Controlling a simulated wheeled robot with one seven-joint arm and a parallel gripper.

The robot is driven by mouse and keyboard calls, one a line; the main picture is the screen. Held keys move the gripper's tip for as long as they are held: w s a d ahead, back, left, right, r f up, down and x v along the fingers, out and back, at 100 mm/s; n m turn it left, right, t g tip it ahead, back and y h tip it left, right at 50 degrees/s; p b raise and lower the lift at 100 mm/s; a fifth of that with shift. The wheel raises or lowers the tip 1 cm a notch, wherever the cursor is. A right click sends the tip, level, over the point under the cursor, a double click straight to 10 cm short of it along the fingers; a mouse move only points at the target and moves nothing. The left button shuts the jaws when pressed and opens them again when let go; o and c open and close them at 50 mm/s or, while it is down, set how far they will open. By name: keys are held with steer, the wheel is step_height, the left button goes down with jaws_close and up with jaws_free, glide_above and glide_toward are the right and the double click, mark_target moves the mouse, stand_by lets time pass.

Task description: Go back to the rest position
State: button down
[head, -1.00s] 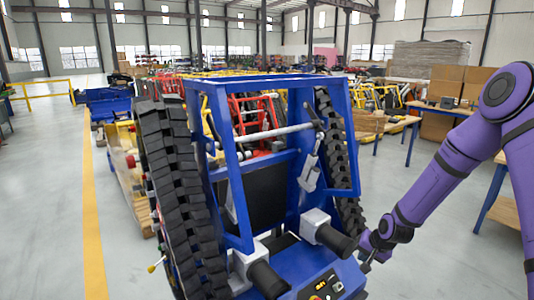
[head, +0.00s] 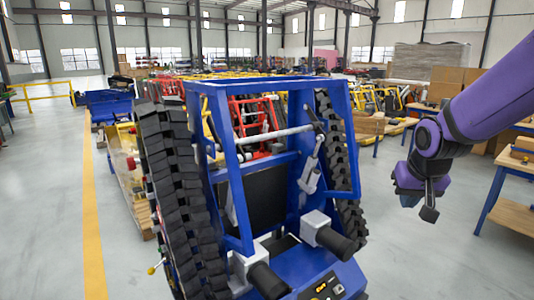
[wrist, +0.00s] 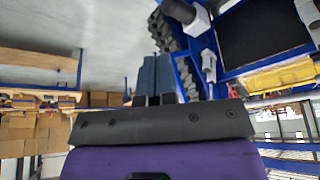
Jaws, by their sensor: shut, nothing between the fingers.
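My gripper (head: 428,212) hangs from my purple arm at the right of the head view, fingers pointing down, clear of the carrier. In the wrist view its fingers (wrist: 155,76) are together with nothing between them. The blue tracked carrier (head: 232,160) stands upright in the middle of the head view, to the left of my gripper. It has black rubber tracks, two black handles and a control panel (head: 322,288) at the bottom. Part of the carrier also shows at the upper right of the wrist view (wrist: 208,42).
A workbench (head: 517,165) with a blue frame stands at the right edge, behind my arm. Cardboard boxes (head: 447,83) are stacked at the back right. More carriers stand in a row behind the blue one. The grey floor between carrier and bench is clear.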

steer(key=s+r+n, duration=0.1)
steer(key=s+r, duration=0.4)
steer(key=s, duration=0.6)
steer(key=s+a+r, duration=0.1)
steer(key=s+r, duration=0.4)
steer(key=s, duration=0.6)
steer(key=shift+r+n+t+y, duration=0.15)
steer(key=shift+n+t+y, duration=0.15)
steer(key=shift+n, duration=0.1)
steer(key=shift+a, duration=0.1)
